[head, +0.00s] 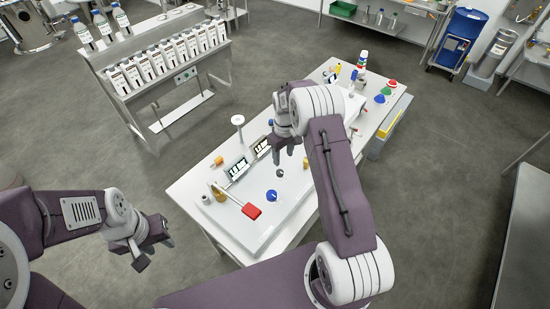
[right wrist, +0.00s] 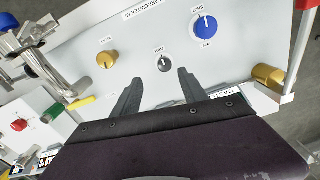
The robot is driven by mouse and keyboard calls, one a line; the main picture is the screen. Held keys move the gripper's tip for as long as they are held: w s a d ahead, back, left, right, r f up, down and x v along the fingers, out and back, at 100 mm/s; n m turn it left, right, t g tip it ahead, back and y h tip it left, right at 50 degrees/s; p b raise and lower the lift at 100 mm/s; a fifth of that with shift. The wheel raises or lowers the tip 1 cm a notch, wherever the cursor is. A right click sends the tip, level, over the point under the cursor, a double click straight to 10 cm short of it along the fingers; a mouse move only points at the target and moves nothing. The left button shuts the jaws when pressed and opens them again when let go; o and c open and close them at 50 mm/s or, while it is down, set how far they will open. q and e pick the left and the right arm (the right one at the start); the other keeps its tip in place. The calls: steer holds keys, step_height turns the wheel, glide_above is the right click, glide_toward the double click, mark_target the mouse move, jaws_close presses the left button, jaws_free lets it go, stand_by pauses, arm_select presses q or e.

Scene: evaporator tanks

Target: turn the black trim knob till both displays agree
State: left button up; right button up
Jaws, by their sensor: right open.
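The black trim knob (right wrist: 164,63) sits on the white panel (right wrist: 140,35) in the right wrist view, with a pale pointer mark on it. It also shows small in the head view (head: 279,172). My right gripper (right wrist: 160,76) is open, its two dark fingers on either side of and just short of the knob; whether they touch it I cannot tell. In the head view my right gripper (head: 283,152) hangs over the panel. Two displays, a far one (head: 262,146) and a near one (head: 238,168), stand tilted; their digits are too small to read. My left gripper (head: 153,250) is open and empty, off the table.
A blue knob (right wrist: 206,26) and a brass knob (right wrist: 105,60) flank the trim knob. A red-handled lever (head: 251,211) lies at the panel's near edge. A metal pipe fitting (right wrist: 45,50) stands left in the wrist view. A bottle rack (head: 165,62) stands apart at the back left.

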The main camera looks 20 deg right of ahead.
mark_target(280, 172)
steer(key=shift+a+f+p, duration=0.7)
steer(key=shift+a+f, duration=0.2)
steer(key=shift+a, duration=0.05)
steer(key=f+p, duration=0.1)
steer(key=f, duration=0.2)
steer(key=d+f+p, duration=0.1)
steer(key=f, duration=0.2)
steer(key=shift+d+f, duration=0.15)
steer(key=shift+f, duration=0.35)
steer(key=shift+a+f, duration=0.1)
steer(key=shift+a, duration=0.3)
steer(key=shift+d, duration=0.2)
jaws_close()
arm_select(q)
steer(key=r, duration=0.1)
steer(key=a+r, duration=0.1)
steer(key=r, duration=0.1)
steer(key=shift+w+a+r, duration=0.1)
steer(key=shift+a+r, duration=0.05)
steer(key=shift+r, duration=0.05)
